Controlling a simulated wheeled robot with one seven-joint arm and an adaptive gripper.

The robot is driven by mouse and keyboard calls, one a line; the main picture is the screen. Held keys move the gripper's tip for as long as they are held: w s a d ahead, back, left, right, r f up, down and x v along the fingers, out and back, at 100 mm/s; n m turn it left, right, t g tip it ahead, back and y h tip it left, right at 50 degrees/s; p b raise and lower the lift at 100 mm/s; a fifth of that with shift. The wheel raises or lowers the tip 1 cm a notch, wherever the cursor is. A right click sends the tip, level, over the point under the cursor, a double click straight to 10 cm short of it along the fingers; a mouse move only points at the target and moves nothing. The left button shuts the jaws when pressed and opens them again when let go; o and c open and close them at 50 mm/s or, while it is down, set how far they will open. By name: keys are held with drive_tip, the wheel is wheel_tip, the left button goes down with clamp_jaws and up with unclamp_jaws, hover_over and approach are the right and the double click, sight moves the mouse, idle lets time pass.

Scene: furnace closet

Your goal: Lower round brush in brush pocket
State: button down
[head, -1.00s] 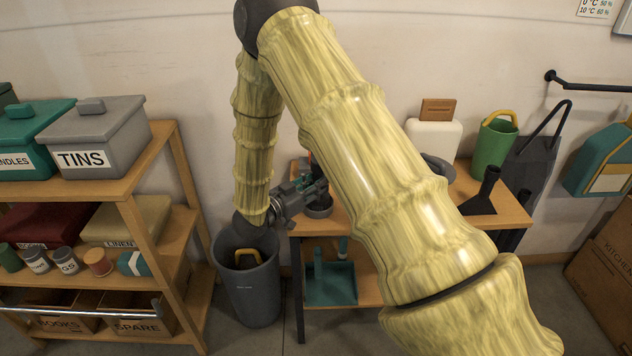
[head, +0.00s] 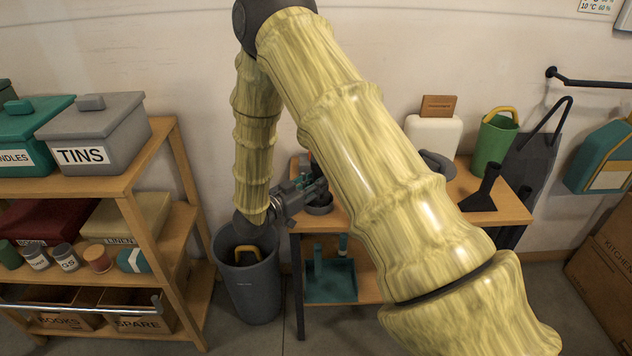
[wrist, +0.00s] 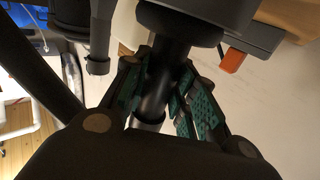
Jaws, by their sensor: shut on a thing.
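My gripper (head: 316,188) is over the left part of the wooden table, partly behind my arm in the head view. In the wrist view its teal-padded fingers are shut around a black cylindrical handle (wrist: 165,75), which I take to be the round brush. A wide dark round part (wrist: 182,22) sits at the handle's upper end in that view. A dark round cup-like thing (head: 320,208) shows just below the gripper in the head view. I cannot tell whether it is the brush pocket or part of the brush, nor whether anything touches it.
A grey bin (head: 247,285) stands left of the table, and a teal dustpan (head: 330,283) is on the lower shelf. A green can (head: 494,148), a white container (head: 432,139) and a black funnel-like thing (head: 484,192) are at the table's right. A shelf unit (head: 150,165) is at left.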

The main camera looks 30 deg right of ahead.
drive_tip(key=shift+f, duration=0.3)
drive_tip(key=c, duration=1.1)
unclamp_jaws()
drive_tip(key=shift+a, duration=0.1)
drive_tip(key=a, duration=0.4)
drive_tip(key=s+a, duration=0.1)
drive_tip(key=a, duration=0.2)
drive_tip(key=s+a, duration=0.1)
drive_tip(key=a, duration=0.3)
drive_tip(key=shift+s+a, duration=0.1)
drive_tip(key=shift+a, duration=0.2)
drive_tip(key=shift+d, duration=0.1)
